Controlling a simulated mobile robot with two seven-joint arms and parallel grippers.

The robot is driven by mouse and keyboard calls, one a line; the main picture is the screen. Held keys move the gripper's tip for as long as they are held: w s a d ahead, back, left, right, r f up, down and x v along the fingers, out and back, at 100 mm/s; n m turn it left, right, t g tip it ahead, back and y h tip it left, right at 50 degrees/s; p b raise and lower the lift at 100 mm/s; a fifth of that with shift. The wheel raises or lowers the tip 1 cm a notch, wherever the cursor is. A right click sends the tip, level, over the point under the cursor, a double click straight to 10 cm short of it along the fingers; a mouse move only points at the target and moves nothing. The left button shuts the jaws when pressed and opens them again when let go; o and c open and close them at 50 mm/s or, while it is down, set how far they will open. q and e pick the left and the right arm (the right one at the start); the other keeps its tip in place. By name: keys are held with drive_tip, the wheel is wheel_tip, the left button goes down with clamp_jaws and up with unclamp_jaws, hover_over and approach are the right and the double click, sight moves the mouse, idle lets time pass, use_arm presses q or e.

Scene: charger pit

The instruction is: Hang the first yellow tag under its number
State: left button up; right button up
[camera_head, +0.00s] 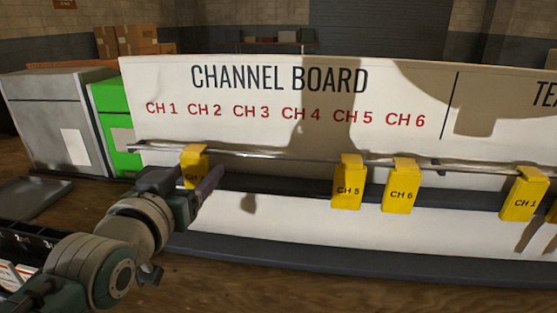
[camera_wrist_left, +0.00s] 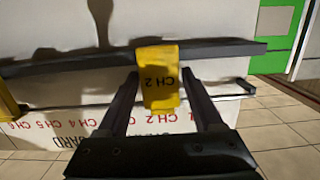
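A yellow tag marked CH 2 (camera_head: 194,158) is on the metal rail, below the printed CH 2 on the white board. In the left wrist view this tag (camera_wrist_left: 159,85) lies between the two dark fingers, with a narrow gap visible on each side. My left gripper (camera_head: 185,183) is open around it. Its hand hides the lower part of the tag in the head view. A yellow CH 1 tag (camera_head: 524,196) hangs at the far right. Yellow CH 5 (camera_head: 347,187) and CH 6 (camera_head: 400,188) tags hang on the middle of the rail. My right gripper is not in view.
The rail (camera_head: 275,155) runs along the white board (camera_head: 420,110), with a dark ledge (camera_head: 290,254) below. A green box (camera_head: 117,125) and a grey cabinet (camera_head: 50,110) stand to the left. The rail between CH 2 and CH 5 is free of tags.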

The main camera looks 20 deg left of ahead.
use_arm(q)
drive_tip(key=shift+o, duration=1.4)
drive_tip(key=s+d+r+m+g+h+p, duration=0.1)
drive_tip(key=s+d+r+m+g+p, duration=0.1)
drive_tip(key=s+d+r+g+p, duration=0.5)
drive_tip(key=s+r+m+g+h+p, duration=0.15)
drive_tip(key=s+p, duration=0.25)
drive_tip(key=s, duration=0.7)
drive_tip(key=s+d+r+m+g+h+p, duration=0.1)
drive_tip(key=s+d+r+g+h+p, duration=0.2)
drive_tip(key=s+p, duration=0.45)
wheel_tip(320, 180, up, 37)
drive_tip(key=s+g+y+p, duration=0.1)
drive_tip(key=p, duration=3.4)
drive_tip(key=shift+s+d+r+p, duration=0.2)
drive_tip(key=shift+s+d+p, duration=0.05)
drive_tip(key=shift+p, duration=0.05)
drive_tip(key=shift+y, duration=0.25)
